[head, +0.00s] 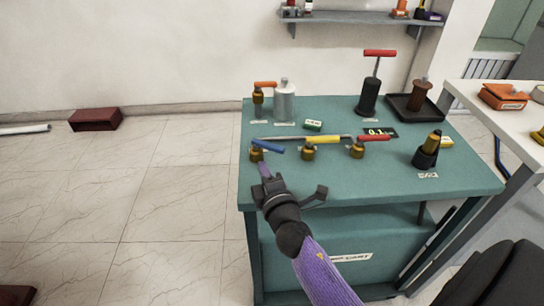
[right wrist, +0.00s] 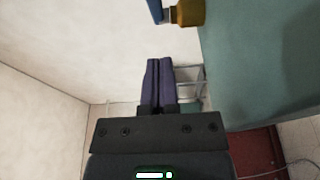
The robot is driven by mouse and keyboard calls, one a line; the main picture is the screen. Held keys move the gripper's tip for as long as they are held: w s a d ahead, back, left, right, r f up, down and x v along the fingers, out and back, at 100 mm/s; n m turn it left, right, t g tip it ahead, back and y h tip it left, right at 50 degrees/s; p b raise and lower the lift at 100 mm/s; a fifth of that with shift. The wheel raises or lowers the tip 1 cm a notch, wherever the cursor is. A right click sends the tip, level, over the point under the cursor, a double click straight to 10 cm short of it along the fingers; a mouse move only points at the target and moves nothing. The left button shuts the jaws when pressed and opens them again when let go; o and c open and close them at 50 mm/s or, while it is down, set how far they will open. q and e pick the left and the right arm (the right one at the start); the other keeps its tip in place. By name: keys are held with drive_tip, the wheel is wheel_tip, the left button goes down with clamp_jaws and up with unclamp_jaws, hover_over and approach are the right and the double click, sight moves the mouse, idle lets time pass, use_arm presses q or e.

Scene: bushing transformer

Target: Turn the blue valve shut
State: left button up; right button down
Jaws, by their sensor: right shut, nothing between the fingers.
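The blue valve has a blue lever handle (head: 268,146) on a brass body (head: 256,156), at the near left corner of the green table. The lever points to the right and slightly toward me in the head view. In the right wrist view, part of the blue lever (right wrist: 155,10) and the brass body (right wrist: 187,13) show at the top edge. My right gripper (head: 264,168) is just in front of the valve, its fingers shut and empty. In the right wrist view the fingertips (right wrist: 157,62) are together, apart from the lever. My left gripper is not in view.
Floor left of the table is open.

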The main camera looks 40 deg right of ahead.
sight(268, 149)
drive_tip(key=w+d, duration=0.2)
drive_tip(key=d, duration=0.1)
drive_tip(key=shift+d, duration=0.1)
drive_tip(key=shift+w+d, duration=0.2)
drive_tip(key=shift+d, duration=0.05)
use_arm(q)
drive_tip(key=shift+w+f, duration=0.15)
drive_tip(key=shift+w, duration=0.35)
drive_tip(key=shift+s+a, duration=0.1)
use_arm(e)
drive_tip(key=shift+d+n+y, duration=0.15)
drive_tip(key=shift+n+y, duration=0.15)
drive_tip(key=shift+y, duration=0.2)
